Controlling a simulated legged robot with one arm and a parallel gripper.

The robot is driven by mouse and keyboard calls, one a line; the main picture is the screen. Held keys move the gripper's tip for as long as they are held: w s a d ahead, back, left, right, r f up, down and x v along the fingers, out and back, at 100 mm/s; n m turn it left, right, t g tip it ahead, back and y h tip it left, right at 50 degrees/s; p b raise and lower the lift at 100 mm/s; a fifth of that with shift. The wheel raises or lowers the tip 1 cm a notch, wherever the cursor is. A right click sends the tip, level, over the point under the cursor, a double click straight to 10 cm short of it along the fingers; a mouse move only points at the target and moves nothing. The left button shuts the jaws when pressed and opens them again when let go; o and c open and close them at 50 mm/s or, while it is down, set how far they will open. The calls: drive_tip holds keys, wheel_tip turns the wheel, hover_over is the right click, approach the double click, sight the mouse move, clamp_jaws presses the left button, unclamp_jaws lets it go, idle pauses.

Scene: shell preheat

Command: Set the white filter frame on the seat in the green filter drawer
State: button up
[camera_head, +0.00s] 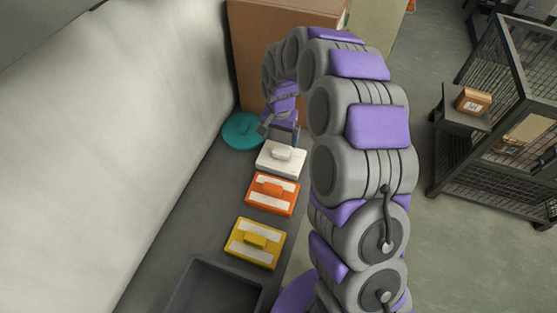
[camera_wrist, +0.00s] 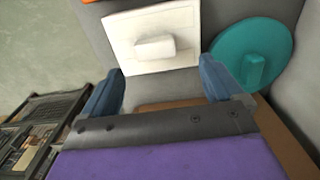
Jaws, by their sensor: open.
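The white filter frame (camera_head: 281,159) lies flat on the dark grey counter, between the orange frame and the teal disc. In the wrist view the white frame (camera_wrist: 152,38) shows its raised block handle, just beyond my fingertips. My gripper (camera_wrist: 163,82) is open, its two blue fingers apart with nothing between them. In the head view my gripper (camera_head: 281,134) hangs close to the far side of the white frame. I cannot tell whether it touches the frame. No green filter drawer or seat can be made out in either view.
An orange frame (camera_head: 272,193) and a yellow frame (camera_head: 255,243) lie nearer on the counter, before a dark bin (camera_head: 215,290). A teal disc (camera_head: 242,131) lies beyond. A cardboard box (camera_head: 268,45) stands behind, a pale wall at left, a wire cage (camera_head: 500,110) at right.

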sight(281, 151)
drive_tip(key=shift+f, duration=0.5)
drive_tip(key=shift+d+f, duration=0.25)
drive_tip(key=shift+d, duration=0.35)
drive_tip(key=shift+d+f, duration=0.2)
drive_tip(key=shift+f, duration=0.05)
drive_tip(key=f, duration=0.2)
drive_tip(key=a+f+b, duration=0.1)
drive_tip(key=f, duration=0.1)
drive_tip(key=shift+s+f+b, duration=0.15)
drive_tip(key=shift+f+b, duration=0.1)
drive_tip(key=shift+b, duration=0.05)
drive_tip(key=shift+a+f, duration=0.1)
drive_tip(key=shift+a, duration=0.2)
drive_tip(key=shift+d, duration=0.6)
drive_tip(key=c, duration=0.8)
drive_tip(key=shift+a, duration=0.4)
drive_tip(key=c, duration=0.4)
drive_tip(key=shift+d, duration=0.15)
clamp_jaws()
drive_tip(key=shift+r, duration=0.2)
